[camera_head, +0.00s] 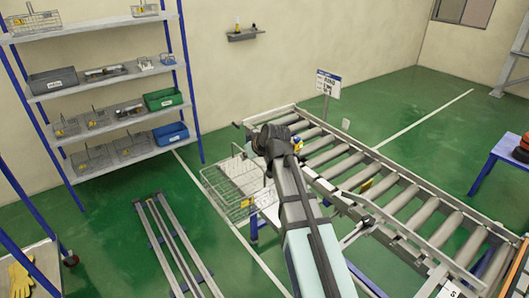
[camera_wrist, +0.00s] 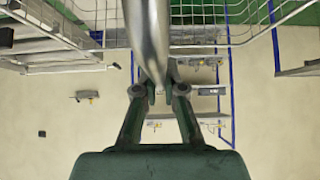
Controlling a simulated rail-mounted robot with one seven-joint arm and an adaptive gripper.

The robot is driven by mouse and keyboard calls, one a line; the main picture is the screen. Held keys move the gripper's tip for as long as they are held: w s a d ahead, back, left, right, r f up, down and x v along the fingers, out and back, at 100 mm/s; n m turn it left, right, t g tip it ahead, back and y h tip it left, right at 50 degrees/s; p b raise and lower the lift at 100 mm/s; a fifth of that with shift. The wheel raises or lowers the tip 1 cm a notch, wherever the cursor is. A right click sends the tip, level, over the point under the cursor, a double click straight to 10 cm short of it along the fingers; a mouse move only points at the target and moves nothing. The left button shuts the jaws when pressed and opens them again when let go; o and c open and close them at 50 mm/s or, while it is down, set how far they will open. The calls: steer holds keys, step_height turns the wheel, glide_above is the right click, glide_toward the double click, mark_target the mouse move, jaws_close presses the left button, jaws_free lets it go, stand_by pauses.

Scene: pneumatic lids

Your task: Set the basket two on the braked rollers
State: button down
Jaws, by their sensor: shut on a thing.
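A wire basket (camera_head: 228,185) hangs at my gripper (camera_head: 268,147), left of the roller conveyor (camera_head: 345,165). A yellow tag sits on its front rim; I cannot read a number on it. In the wrist view my gripper (camera_wrist: 160,88) is shut on a thick silver handle bar (camera_wrist: 148,35), with the basket's wire mesh (camera_wrist: 205,35) behind it. In the head view my arm and gripper cover the basket's right side and part of the conveyor's near left end. The visible rollers are bare. I cannot tell which ones are braked.
A signpost (camera_head: 328,82) stands behind the conveyor. A shelf rack (camera_head: 105,75) with baskets and bins is at the left. Low rails (camera_head: 172,245) lie on the floor. A blue table (camera_head: 505,150) stands at the right.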

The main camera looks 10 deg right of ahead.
steer(key=d, duration=0.1)
steer(key=w+d, duration=0.1)
steer(key=d, duration=0.1)
steer(key=w+d, duration=0.1)
steer(key=d, duration=0.1)
steer(key=shift+w+d+f, duration=0.15)
steer(key=shift+f, duration=0.25)
stand_by(0.3)
steer(key=c, duration=1.3)
jaws_free()
steer(key=shift+o, duration=0.2)
steer(key=b+v, duration=0.3)
steer(key=v, duration=0.8)
steer(key=shift+o, duration=0.4)
steer(key=shift+s+d+r, duration=0.1)
steer(key=shift+s+r, duration=0.35)
